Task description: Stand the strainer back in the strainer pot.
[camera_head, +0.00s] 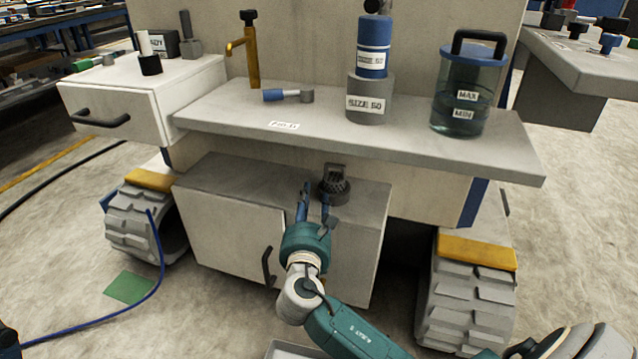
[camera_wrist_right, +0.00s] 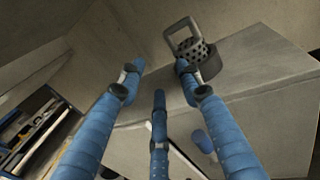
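A dark grey perforated strainer (camera_head: 337,172) with a squared loop handle is on the low grey cabinet top under the shelf. In the right wrist view the strainer (camera_wrist_right: 190,42) shows its holes and upright handle, with a dark round pot-like body (camera_wrist_right: 207,66) right against it. I cannot tell whether the strainer sits inside this body or leans on it. My right gripper (camera_head: 314,197) is open and empty, its blue fingers spread just left of the strainer. In the wrist view one fingertip overlaps the strainer's lower left; contact is unclear. My left gripper is not in view.
The shelf (camera_head: 235,118) overhangs the low cabinet (camera_head: 230,185). The cabinet top left of the strainer is clear.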

